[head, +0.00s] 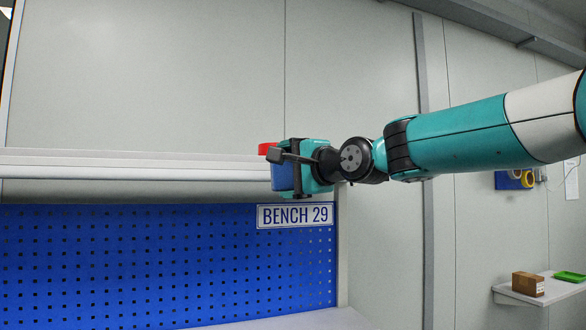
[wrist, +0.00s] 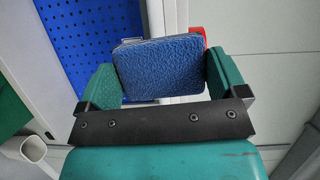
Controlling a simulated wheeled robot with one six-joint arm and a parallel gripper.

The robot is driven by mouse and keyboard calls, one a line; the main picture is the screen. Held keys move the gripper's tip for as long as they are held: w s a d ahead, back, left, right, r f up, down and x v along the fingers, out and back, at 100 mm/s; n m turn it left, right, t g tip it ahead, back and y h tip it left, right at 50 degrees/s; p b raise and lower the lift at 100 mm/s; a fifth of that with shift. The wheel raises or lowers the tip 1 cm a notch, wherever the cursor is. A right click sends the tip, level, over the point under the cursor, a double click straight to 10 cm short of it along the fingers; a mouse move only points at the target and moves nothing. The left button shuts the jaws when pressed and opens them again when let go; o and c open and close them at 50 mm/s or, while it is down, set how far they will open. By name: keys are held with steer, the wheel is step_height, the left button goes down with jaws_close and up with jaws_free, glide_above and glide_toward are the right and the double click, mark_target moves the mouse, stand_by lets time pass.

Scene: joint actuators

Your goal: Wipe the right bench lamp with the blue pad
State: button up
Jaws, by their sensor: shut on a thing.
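My gripper (head: 290,170) is shut on the blue pad (head: 283,177), in front of the right end of the bench's upper rail. In the wrist view the pad (wrist: 160,66) sits between the two green fingers of my gripper (wrist: 165,78), its textured face showing. A red piece (head: 268,148), probably the right bench lamp, shows just behind and above the gripper. It also shows in the wrist view (wrist: 198,36) behind the pad's upper right corner. Most of it is hidden, and I cannot tell whether the pad touches it.
A white rail (head: 130,165) runs across the bench above a blue perforated panel (head: 130,260) with a BENCH 29 sign (head: 295,216). At the right, a wall shelf (head: 540,293) holds a cardboard box (head: 527,284) and a green tray (head: 571,277). The wall right of the bench is mostly bare.

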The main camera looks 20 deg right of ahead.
steer(key=shift+w+p, duration=1.1)
steer(key=shift+w, duration=1.55)
steer(key=shift+w+p, duration=0.55)
steer(key=shift+w, duration=0.45)
steer(key=d, duration=0.4)
steer(key=a, duration=0.4)
steer(key=shift+w, duration=0.1)
